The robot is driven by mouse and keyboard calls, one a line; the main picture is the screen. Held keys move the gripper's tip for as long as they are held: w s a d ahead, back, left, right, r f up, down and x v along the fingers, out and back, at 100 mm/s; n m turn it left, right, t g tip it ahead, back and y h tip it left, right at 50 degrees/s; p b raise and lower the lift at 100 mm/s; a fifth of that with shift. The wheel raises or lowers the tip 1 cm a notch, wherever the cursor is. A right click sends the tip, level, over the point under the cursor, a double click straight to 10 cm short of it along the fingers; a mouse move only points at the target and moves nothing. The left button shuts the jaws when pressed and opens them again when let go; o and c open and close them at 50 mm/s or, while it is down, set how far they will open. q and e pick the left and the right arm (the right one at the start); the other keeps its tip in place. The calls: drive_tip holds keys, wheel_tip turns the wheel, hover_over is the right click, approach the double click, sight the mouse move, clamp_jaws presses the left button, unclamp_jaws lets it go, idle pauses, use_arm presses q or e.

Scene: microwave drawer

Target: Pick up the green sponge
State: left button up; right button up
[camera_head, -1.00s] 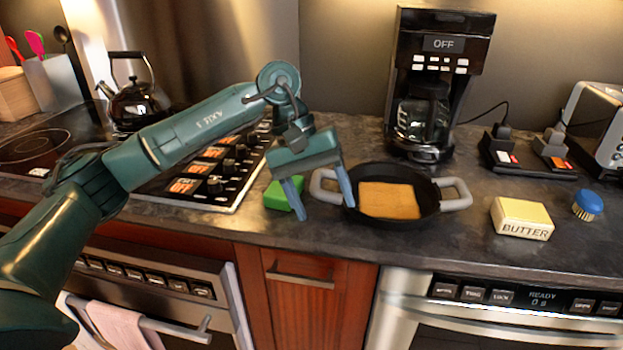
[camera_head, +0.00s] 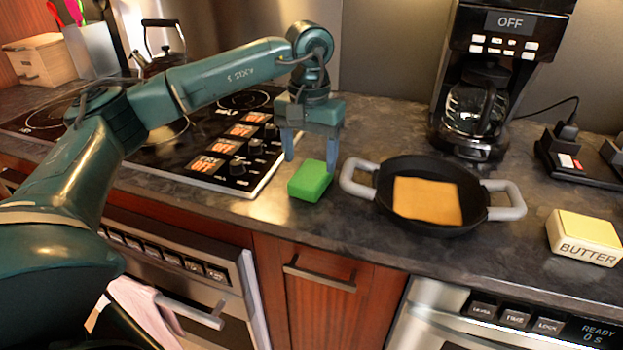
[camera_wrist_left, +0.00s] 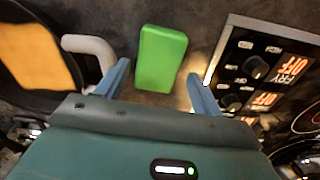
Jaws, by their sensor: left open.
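The green sponge (camera_head: 310,181) lies on the dark countertop between the stove controls and the pan. My left gripper (camera_head: 310,164) is open and empty, pointing down just behind the sponge, its fingers spread to either side. In the left wrist view the sponge (camera_wrist_left: 161,59) lies just beyond the gap between the two fingertips of the left gripper (camera_wrist_left: 160,72), and nothing is between the fingers. My right gripper is not in view.
The stove control panel (camera_head: 225,165) is on the left. A butter box (camera_head: 585,238) and coffee maker (camera_head: 490,75) are farther right.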

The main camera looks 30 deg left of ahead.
sight(312, 173)
use_arm(q)
drive_tip(key=f, duration=0.4)
drive_tip(key=shift+w+f, duration=0.3)
drive_tip(key=shift+f, duration=0.1)
drive_tip(key=shift+c, duration=0.6)
drive_tip(key=c, duration=0.6)
